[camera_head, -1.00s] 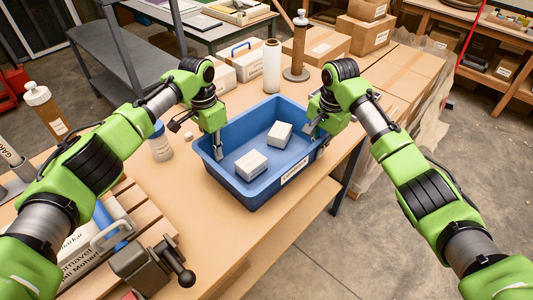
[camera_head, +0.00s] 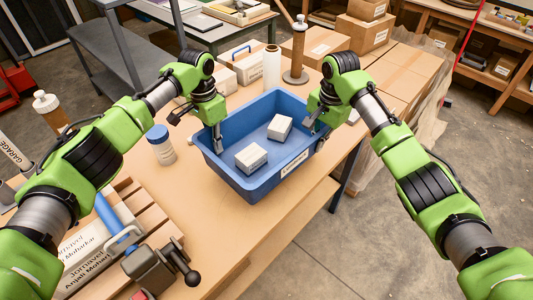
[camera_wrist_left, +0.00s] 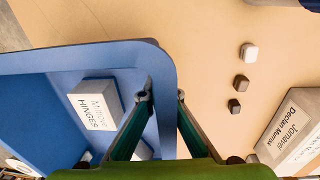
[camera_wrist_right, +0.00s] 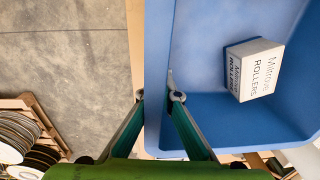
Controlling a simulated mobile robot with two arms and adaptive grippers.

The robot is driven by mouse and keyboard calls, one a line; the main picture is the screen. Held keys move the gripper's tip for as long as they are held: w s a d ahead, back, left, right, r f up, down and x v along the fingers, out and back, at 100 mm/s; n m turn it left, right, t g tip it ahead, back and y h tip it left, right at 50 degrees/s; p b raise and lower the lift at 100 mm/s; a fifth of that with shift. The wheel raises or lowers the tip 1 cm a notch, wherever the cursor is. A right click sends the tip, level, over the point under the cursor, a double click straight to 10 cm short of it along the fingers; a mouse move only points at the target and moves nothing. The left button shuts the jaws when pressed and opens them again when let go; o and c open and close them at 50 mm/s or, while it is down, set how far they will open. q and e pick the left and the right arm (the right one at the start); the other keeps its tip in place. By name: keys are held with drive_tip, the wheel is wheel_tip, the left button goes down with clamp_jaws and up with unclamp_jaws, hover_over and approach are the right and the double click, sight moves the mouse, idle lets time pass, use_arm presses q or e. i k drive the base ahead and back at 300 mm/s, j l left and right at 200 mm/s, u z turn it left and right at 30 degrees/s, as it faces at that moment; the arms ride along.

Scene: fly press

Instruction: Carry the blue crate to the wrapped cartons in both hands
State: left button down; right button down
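The blue crate (camera_head: 233,177) is above the workbench, level, with two small white boxes inside. One box (camera_wrist_left: 97,104) reads HINGES in the left wrist view; the other (camera_wrist_right: 254,69) reads ROLLERS in the right wrist view. My left gripper (camera_head: 217,138) is shut on the crate's left rim, one finger inside and one outside. My right gripper (camera_head: 316,130) is shut on the right rim the same way. The wrapped cartons (camera_head: 405,72) form a low block behind and right of the crate, with clear film around their side. The crate's underside is hidden.
A white roll (camera_head: 271,67) and a brown post on a round base (camera_head: 297,50) stand just behind the crate. A blue-capped jar (camera_head: 161,146) is to its left. A black-handled tool (camera_head: 160,262) sits at front left. The bench's right front is bare.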

sight(408, 69)
drive_tip(key=z, duration=0.75)
drive_tip(key=i+z, duration=0.15)
drive_tip(key=z, duration=0.2)
drive_tip(key=i+l+z, duration=0.1)
drive_tip(key=z, duration=0.25)
drive_tip(key=i, duration=4.45)
drive_tip(key=j, duration=0.1)
